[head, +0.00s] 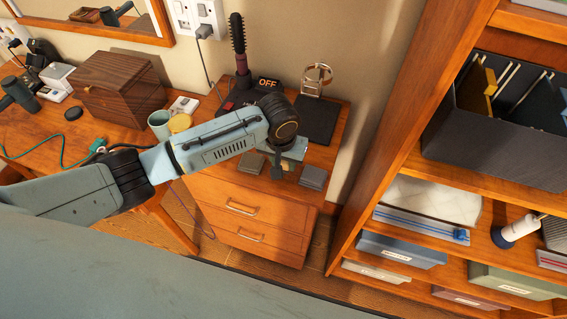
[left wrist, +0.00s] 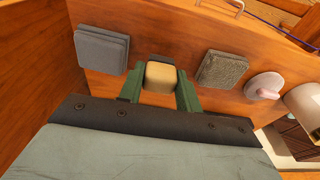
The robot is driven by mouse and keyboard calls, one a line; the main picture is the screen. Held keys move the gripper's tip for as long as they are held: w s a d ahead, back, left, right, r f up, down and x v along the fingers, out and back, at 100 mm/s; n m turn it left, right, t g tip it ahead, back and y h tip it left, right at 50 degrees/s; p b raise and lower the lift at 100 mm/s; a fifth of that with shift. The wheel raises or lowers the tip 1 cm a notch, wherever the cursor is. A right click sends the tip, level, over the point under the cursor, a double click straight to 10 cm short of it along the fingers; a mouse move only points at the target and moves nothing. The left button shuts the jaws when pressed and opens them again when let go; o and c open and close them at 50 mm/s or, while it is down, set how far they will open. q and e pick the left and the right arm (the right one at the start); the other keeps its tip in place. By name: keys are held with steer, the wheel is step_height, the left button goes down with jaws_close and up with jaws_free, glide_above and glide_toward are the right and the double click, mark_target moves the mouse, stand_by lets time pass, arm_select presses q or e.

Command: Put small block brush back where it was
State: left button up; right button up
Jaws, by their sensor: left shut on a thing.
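My left gripper (left wrist: 160,88) is shut on a small tan block with a darker top edge, which I take to be the small block brush (left wrist: 160,76). In the head view my left gripper (head: 277,170) is over the front of the wooden drawer cabinet's top, between two grey blocks. The plain grey block (left wrist: 102,50) is on one side and the rough grey block (left wrist: 222,69) on the other, both apart from the fingers. In the head view the arm largely hides the brush. I cannot tell whether it touches the top. My right gripper is not in view.
The plain block also shows in the head view (head: 313,176). Behind stand a dark board with a metal stand (head: 317,78) and a round hairbrush (head: 239,45). A mug (head: 159,123) and yellow round item (head: 180,123) are to the left. A shelf unit (head: 384,130) rises at right.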

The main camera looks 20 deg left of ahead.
arm_select(q)
steer(key=shift+f, duration=0.8)
steer(key=shift+f, duration=0.15)
steer(key=o, duration=0.9)
steer(key=r, duration=0.4)
steer(key=s+r, duration=0.1)
steer(key=r, duration=0.3)
steer(key=r+p, duration=0.1)
steer(key=r, duration=0.3)
steer(key=shift+s+r, duration=0.1)
steer(key=shift+s, duration=0.3)
